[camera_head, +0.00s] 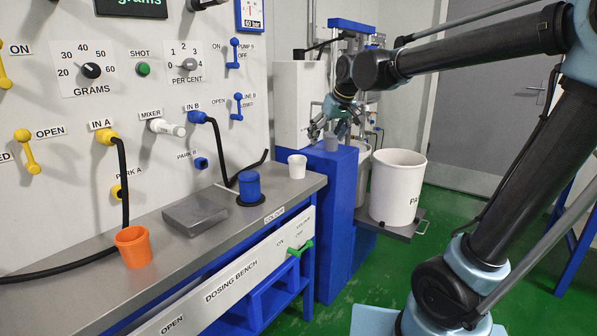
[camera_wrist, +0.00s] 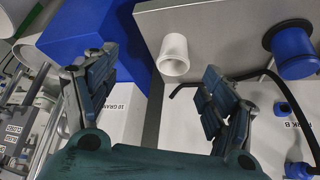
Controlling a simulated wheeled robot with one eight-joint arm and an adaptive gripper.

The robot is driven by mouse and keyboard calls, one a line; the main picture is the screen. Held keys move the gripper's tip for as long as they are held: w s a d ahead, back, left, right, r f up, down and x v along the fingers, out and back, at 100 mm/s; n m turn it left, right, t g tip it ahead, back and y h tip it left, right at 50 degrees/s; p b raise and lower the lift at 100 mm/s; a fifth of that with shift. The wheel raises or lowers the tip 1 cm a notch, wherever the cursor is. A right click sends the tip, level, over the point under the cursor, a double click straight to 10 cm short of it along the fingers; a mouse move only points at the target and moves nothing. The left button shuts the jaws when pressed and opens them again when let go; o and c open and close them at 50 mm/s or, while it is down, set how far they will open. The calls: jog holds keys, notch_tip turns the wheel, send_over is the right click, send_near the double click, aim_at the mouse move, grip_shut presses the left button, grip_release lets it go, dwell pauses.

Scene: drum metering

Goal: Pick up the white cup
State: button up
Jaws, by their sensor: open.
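The white cup (camera_head: 297,166) stands upright at the right end of the grey bench top, near the blue stand. It also shows in the wrist view (camera_wrist: 173,55), beyond and between my fingertips, nearer the right finger in the picture. My gripper (camera_head: 328,128) is open over the blue stand, to the right of the white cup and higher than it. In the wrist view its two fingers (camera_wrist: 158,80) are spread wide with nothing between them.
A blue canister (camera_head: 249,187), grey scale (camera_head: 195,213) and orange cup (camera_head: 133,246) are on the bench (camera_head: 85,256). A black hose runs behind. A white drum (camera_head: 397,187) stands right.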

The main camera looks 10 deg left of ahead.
jog(key=a+r, duration=0.1)
jog(key=a, duration=0.4)
send_over(297, 167)
jog(key=d, duration=0.2)
notch_tip(297, 167, down, 9)
jog(key=shift+n+y, duration=0.3)
jog(key=shift+n, duration=0.1)
jog(key=shift+w+x, duration=0.15)
jog(key=shift+x, duration=1.5)
jog(key=shift+w+x, duration=0.15)
jog(key=shift+x, duration=1.45)
jog(key=shift+a+r, duration=0.1)
jog(key=shift+r, duration=0.1)
jog(key=shift+c, duration=0.3)
jog(key=c, duration=1.1)
